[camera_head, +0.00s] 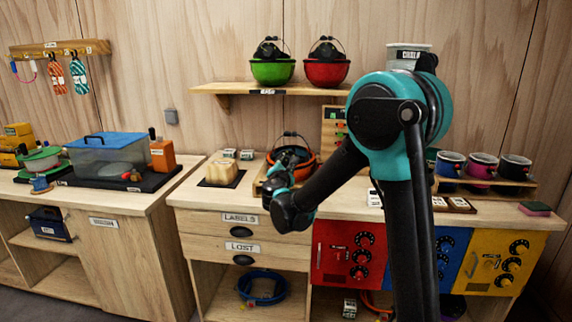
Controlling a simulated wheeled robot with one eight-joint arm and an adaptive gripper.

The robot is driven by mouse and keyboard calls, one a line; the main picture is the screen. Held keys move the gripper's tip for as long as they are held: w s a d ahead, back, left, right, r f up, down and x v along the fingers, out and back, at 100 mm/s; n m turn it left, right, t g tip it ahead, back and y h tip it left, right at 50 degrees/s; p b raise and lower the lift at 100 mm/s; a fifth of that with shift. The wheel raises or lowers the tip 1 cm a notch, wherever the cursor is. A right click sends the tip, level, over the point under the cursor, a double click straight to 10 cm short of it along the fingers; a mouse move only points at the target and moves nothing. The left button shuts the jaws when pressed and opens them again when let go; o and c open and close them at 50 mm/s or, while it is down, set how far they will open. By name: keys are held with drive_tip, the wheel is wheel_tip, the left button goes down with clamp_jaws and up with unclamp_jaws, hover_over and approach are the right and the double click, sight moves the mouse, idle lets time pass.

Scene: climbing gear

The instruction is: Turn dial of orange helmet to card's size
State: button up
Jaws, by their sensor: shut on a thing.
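The orange helmet (307,167) sits upside down on the counter behind my forearm, its dark inner harness and strap arching above the rim. My gripper (286,160) reaches over the helmet's near left side and is shut at the dark headband part, where the dial is. The dial is hidden by the fingers and too small to read. Small cards lie on the counter: a white one (375,199) right of my forearm and dark-framed ones (440,203) right of my upper arm. Their print is too small to read.
A green helmet (272,72) and a red helmet (326,73) stand on the wall shelf (220,88). A pale block on a dark mat (222,174) lies left of the helmet. Several mugs (482,166) stand at right. My arm covers the counter's middle.

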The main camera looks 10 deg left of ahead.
drive_tip(key=shift+m, duration=0.4)
drive_tip(key=o, duration=1.2)
drive_tip(key=shift+c, duration=0.2)
drive_tip(key=s, duration=1.2)
drive_tip(key=shift+a, duration=0.15)
